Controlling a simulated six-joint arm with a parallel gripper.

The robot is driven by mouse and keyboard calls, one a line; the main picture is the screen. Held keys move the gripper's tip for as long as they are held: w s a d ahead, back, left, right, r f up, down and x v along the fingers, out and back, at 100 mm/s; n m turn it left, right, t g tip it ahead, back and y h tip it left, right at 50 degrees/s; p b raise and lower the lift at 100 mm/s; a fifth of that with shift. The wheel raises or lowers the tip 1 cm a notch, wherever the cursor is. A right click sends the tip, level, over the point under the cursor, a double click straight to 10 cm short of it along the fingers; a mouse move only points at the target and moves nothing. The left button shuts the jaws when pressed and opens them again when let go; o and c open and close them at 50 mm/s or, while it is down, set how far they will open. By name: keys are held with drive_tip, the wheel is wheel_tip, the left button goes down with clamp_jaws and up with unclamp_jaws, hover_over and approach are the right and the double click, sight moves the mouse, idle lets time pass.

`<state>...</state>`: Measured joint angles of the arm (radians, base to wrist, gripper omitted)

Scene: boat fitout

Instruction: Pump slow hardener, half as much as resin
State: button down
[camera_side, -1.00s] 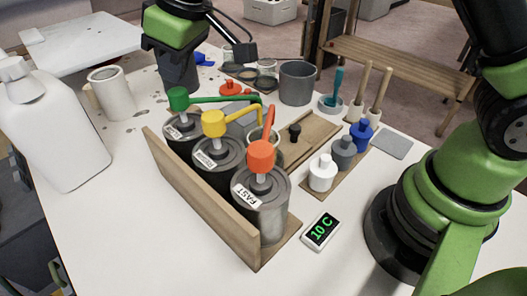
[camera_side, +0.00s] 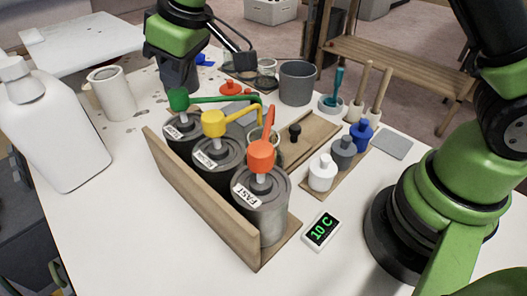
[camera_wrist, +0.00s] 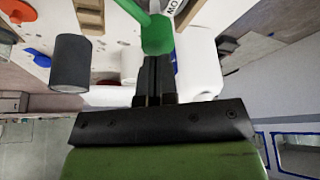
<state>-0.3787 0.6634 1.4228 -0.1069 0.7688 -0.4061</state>
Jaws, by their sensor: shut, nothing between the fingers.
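The slow hardener can (camera_side: 183,140) stands at the far end of a wooden rack, with a green pump head (camera_side: 178,99) on top. It also shows in the wrist view as a green head (camera_wrist: 157,36) beside a partly hidden label ending in "LOW". The resin can (camera_side: 218,166) with a yellow pump is in the middle. A can labelled FAST (camera_side: 262,212) with an orange pump is nearest. The spouts converge over a pale cup (camera_side: 255,135), mostly hidden. My gripper (camera_side: 180,86) is shut, right above the green head; I cannot tell whether it touches. Its fingertips (camera_wrist: 156,60) point at the head.
A display (camera_side: 321,230) reads 10 C. White, grey and blue bottles (camera_side: 342,153) stand on a board at right. A grey cup (camera_side: 298,83) and brushes (camera_side: 372,90) stand behind. A large white jug (camera_side: 50,130) is at left. Clear table lies in front of the rack.

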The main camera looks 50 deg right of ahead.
drive_tip(key=shift+f, duration=1.55)
drive_tip(key=shift+r, duration=2.1)
drive_tip(key=shift+r, duration=1.5)
